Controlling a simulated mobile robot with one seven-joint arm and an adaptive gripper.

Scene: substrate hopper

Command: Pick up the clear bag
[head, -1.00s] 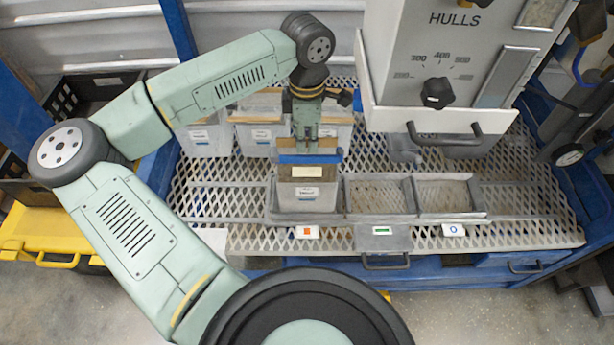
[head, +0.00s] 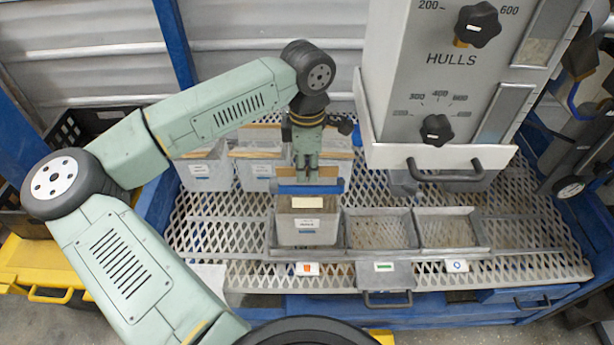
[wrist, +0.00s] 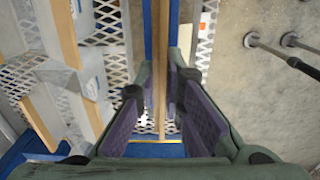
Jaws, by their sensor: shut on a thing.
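The clear bag (head: 307,232) is a see-through, boxy bag with pale contents, a yellowish label and a tan top strip. It stands upright at the leftmost tray (head: 276,246), and I cannot tell whether its base touches the tray. My gripper (head: 305,176) is directly above it, pointing down, shut on its top edge. A blue bar (head: 309,188) runs across that edge. In the wrist view, my gripper's purple pads (wrist: 160,108) close on the thin tan and blue top strip (wrist: 157,50). The bag's lower body is hidden there.
Two open empty trays, a middle one (head: 380,246) and a right one (head: 450,248), sit beside it on the mesh deck (head: 530,225). Other clear bags (head: 206,170) stand behind, on the left. The grey HULLS hopper (head: 450,90) with a handle rises at the right.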

